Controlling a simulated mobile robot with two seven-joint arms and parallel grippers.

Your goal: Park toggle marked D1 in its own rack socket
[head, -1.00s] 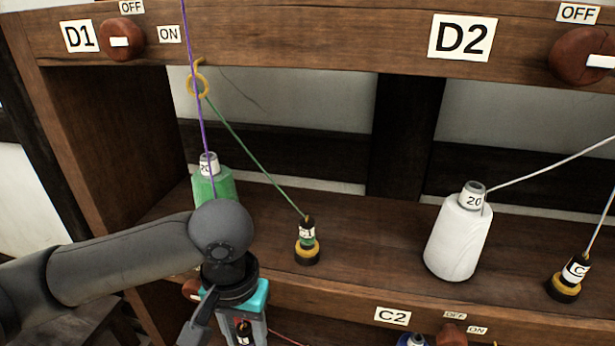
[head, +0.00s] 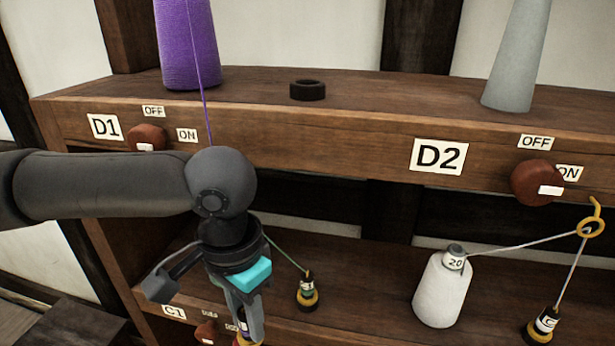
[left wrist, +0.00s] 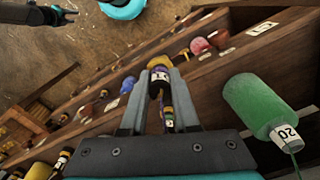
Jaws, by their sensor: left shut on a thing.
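My left gripper (head: 245,312) hangs below the upper beam, in front of the lower shelf, shut on a small dark toggle. In the left wrist view this toggle (left wrist: 160,78) sits between the two fingers and has a white label I cannot read. A purple line (head: 204,105) runs from the purple cone (head: 188,45) down behind my left arm; its lower end is hidden. The D1 plate (head: 104,126) is on the upper beam, beside a red-brown knob (head: 146,137) with OFF and ON labels. I cannot make out a socket marked D1.
A dark ring (head: 307,90) lies on the top board, left of a grey cone (head: 515,60). A toggle with a green cord (head: 307,292) stands right of my gripper. A white bottle (head: 443,290) is farther right. A green bottle (left wrist: 256,104) is close beside my gripper.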

